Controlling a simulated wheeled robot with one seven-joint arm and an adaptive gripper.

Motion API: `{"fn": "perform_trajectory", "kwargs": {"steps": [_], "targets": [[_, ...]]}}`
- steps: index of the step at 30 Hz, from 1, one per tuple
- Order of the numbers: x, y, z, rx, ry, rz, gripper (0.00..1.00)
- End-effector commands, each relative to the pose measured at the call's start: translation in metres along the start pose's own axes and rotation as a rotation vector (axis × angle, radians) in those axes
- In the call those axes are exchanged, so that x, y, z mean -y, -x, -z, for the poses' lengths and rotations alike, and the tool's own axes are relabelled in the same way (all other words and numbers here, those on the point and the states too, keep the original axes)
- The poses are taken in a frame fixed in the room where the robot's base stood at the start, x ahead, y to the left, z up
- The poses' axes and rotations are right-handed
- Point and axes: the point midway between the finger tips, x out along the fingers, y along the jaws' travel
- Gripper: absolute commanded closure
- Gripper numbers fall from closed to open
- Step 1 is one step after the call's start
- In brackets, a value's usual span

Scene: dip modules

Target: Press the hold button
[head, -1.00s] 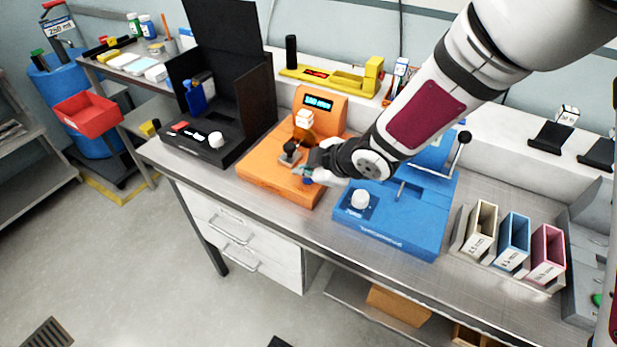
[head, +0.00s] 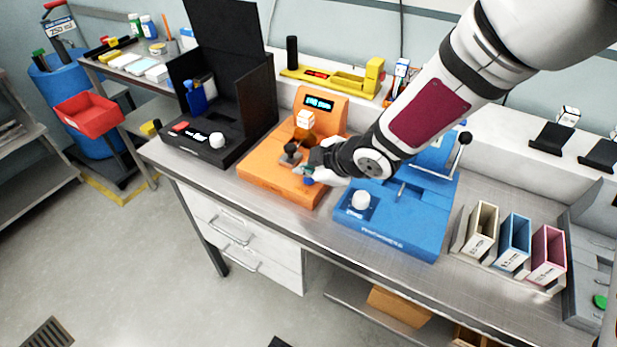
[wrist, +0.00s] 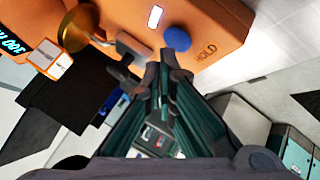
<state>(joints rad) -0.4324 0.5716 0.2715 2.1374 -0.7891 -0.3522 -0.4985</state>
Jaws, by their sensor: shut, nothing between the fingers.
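The orange device (head: 262,181) stands on the workbench, with a lit display (head: 319,103) on its raised back. In the wrist view its orange top (wrist: 215,22) carries a round blue button (wrist: 177,39) beside the printed word HOLD. In the head view a bit of the blue button (head: 309,181) shows just below my gripper (head: 303,171). My gripper is shut and empty over the device's front right part. In the wrist view its fingertips (wrist: 160,62) are right beside the blue button; I cannot tell whether they touch it.
A dark knob (head: 290,152) and an amber part with a white top (head: 305,119) stand on the device close to my gripper. A blue device (head: 400,225) is at its right and a black open case (head: 235,140) at its left. Bare bench edge lies in front.

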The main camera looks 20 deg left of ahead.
Motion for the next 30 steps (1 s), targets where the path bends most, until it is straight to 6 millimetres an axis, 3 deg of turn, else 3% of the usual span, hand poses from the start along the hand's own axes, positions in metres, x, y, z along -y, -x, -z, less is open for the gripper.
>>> {"fn": "perform_trajectory", "kwargs": {"steps": [21,30], "targets": [[-0.028,0.041,0.03,-0.001,-0.001,0.0,1.0],[-0.03,0.042,0.03,0.001,0.0,0.0,1.0]]}}
